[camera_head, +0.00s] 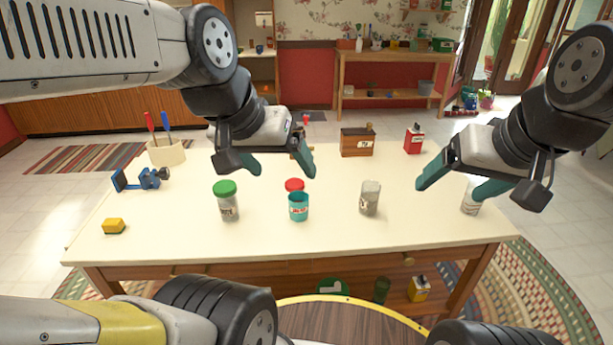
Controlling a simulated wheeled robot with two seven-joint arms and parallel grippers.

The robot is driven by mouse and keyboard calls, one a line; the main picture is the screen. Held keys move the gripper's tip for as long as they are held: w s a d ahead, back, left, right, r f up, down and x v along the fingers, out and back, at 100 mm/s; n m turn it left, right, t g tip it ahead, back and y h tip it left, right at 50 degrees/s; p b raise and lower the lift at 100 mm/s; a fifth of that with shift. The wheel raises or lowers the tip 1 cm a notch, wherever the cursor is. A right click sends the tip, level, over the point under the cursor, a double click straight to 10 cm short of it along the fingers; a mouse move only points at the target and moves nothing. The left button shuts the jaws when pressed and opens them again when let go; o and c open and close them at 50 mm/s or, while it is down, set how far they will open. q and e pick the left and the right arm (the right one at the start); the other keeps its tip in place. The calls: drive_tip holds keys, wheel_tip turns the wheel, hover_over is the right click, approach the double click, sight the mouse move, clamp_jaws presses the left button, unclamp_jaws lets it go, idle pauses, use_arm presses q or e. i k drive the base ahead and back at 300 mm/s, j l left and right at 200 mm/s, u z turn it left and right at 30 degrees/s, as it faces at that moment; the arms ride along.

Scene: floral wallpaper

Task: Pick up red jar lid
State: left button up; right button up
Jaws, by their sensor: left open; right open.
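The red jar lid (295,184) shows just above and behind a teal jar (298,208) near the middle of the table. The jar hides its lower edge, and I cannot tell whether the two touch. My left gripper (280,170) is open and empty, with its teal fingers pointing down above and slightly left of the lid in the picture. My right gripper (452,187) is open and empty toward the right side of the table.
A green-lidded jar (227,203) stands left of the teal jar, and a grey jar (370,198) stands to its right. A yellow block (114,226), blue clamp (140,180) and utensil crock (167,152) are at left. A wooden box (357,142) and red can (414,139) stand behind.

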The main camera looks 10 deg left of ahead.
sight(292, 184)
drive_tip(key=i+l+u, duration=0.35)
drive_tip(key=i+l, duration=0.15)
drive_tip(key=l, duration=0.2)
drive_tip(key=i+l+u, duration=0.2)
drive_tip(key=l, duration=0.2)
drive_tip(key=i+j+u, duration=0.15)
drive_tip(key=j, duration=0.25)
drive_tip(key=j+u, duration=0.2)
drive_tip(key=j, duration=0.2)
drive_tip(key=i+j+u, duration=0.15)
drive_tip(key=j, duration=0.25)
